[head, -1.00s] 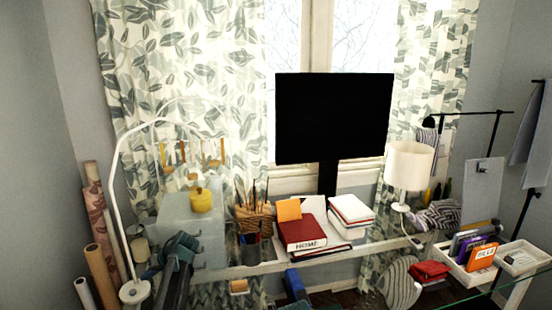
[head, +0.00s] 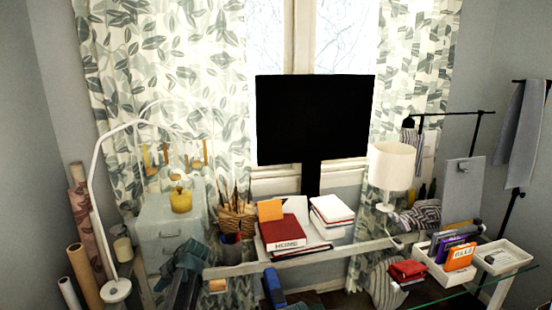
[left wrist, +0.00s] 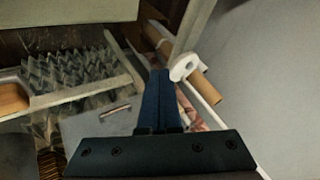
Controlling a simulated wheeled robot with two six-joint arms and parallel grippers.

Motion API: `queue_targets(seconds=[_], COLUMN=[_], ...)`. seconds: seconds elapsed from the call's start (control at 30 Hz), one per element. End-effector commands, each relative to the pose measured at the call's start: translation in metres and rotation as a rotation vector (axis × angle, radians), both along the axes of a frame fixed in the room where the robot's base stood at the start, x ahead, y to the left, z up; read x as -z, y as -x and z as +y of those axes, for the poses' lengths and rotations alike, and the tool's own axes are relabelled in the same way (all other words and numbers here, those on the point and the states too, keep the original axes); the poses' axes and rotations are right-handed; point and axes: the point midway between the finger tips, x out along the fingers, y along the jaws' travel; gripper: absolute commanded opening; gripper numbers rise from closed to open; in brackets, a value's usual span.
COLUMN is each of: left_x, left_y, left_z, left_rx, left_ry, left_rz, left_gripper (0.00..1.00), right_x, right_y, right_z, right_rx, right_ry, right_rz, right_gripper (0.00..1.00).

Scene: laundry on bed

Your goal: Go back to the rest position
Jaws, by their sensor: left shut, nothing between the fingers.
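My left gripper (head: 190,256) is low in the head view, in front of the pale cabinet (head: 160,232) at the left. It looks dark teal, with its dark arm coming up from the bottom edge. In the left wrist view its two dark blue fingers (left wrist: 158,100) lie close together, with nothing between them.
A white floor lamp (head: 117,289) and rolls (head: 84,270) stand at the left. Behind are a desk with books (head: 283,232), a monitor (head: 315,118) and a table lamp (head: 392,167). White trays (head: 505,258) and a glass edge are at the right. A blue item (head: 273,288) is low centre.

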Motion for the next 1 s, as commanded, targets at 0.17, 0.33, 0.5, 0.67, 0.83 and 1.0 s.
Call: queue_targets(seconds=[0.17,0.33,0.5,0.67,0.83,1.0], left_x=[0.008,0.018,0.029,0.035,0.038,0.038], left_y=[0.024,0.058,0.116,0.179,0.229,0.248], left_z=[-0.047,-0.104,-0.181,-0.246,-0.287,-0.303], left_rx=[0.078,0.188,0.362,0.543,0.688,0.749], left_ry=[0.063,0.146,0.263,0.376,0.458,0.492], left_rz=[0.054,0.130,0.246,0.364,0.458,0.496], left_gripper=[0.00,0.00,0.00,0.00,0.00,0.00], right_x=[-0.002,-0.005,-0.008,-0.011,-0.013,-0.014], right_y=[0.000,0.000,0.000,0.000,0.000,0.000], right_z=[0.000,0.000,0.000,0.000,0.000,0.000], right_rx=[0.000,0.000,0.000,0.000,0.000,0.000], right_ry=[0.000,0.000,0.000,0.000,0.000,0.000], right_rz=[0.000,0.000,0.000,0.000,0.000,0.000], right_gripper=[0.50,0.50,0.50,0.50,0.50,0.50])
